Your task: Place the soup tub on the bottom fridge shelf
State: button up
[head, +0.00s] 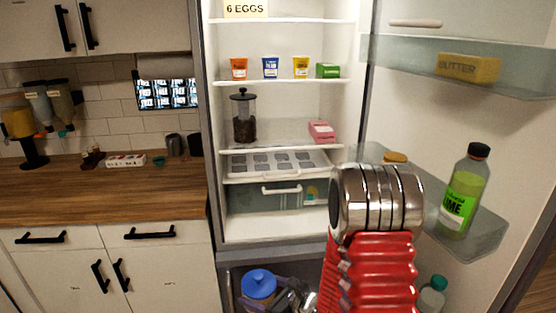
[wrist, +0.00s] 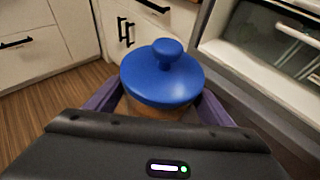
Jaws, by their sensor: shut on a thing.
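The soup tub has a blue lid with a round knob (head: 258,284) and stands out at the bottom of the head view, in front of the fridge's lower front. In the wrist view its blue lid (wrist: 162,80) fills the middle, with a tan body just showing below. My gripper (wrist: 160,108) is shut on the tub, with one purple finger on each side. In the head view my gripper (head: 284,298) is partly cut off by the lower edge.
The open fridge door is at the right, with a green bottle (head: 462,190) and butter (head: 468,68) on its shelves. A coffee jar (head: 243,116) and pink carton (head: 321,131) stand on a middle shelf. My red arm blocks the fridge's lower right.

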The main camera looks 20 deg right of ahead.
aim_at(287, 139)
jog(key=z, duration=0.1)
jog(key=i, duration=1)
jog(key=u, duration=0.1)
